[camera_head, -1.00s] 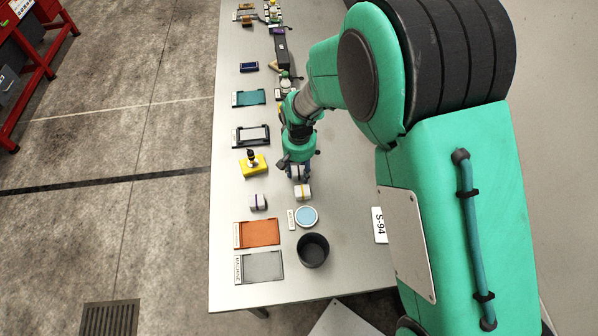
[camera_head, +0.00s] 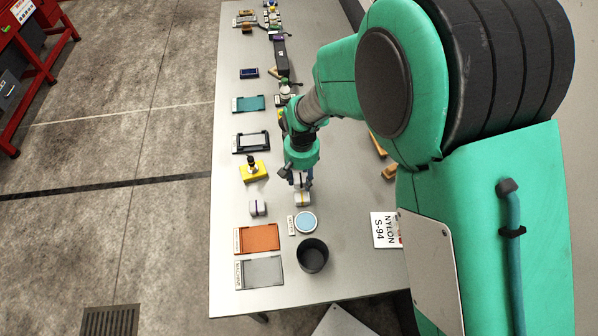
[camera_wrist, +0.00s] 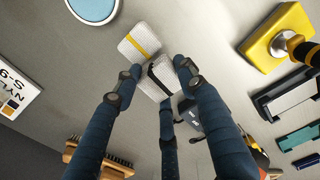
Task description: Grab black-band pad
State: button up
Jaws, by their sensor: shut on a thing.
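My gripper (camera_wrist: 158,84) is shut on the black-band pad (camera_wrist: 158,76), a small white woven block with a dark band. The fingers stand on either side of it, with a third finger below in the wrist view. In the head view my gripper (camera_head: 301,181) hides most of this pad. The yellow-band pad (camera_wrist: 138,42) lies right beside it in the wrist view, and it also shows in the head view (camera_head: 302,199) just below my gripper. Whether the held pad is clear of the table cannot be told.
A purple-band pad (camera_head: 258,208) lies to the left. A yellow block with a black knob (camera_head: 254,171), a blue round dish (camera_head: 305,222), a dark cup (camera_head: 312,256), an orange tray (camera_head: 257,238) and a grey tray (camera_head: 261,272) stand near. A nylon card (camera_head: 386,230) lies at right.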

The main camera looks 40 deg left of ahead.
jog(key=s+d, duration=0.2)
jog(key=d, duration=0.1)
jog(key=s+d, duration=0.3)
jog(key=s+d+r+p, duration=0.1)
jog(key=s+d, duration=0.2)
jog(key=d, duration=0.1)
jog(key=shift+d+r, duration=0.1)
jog(key=shift+w, duration=0.1)
dwell(0.5)
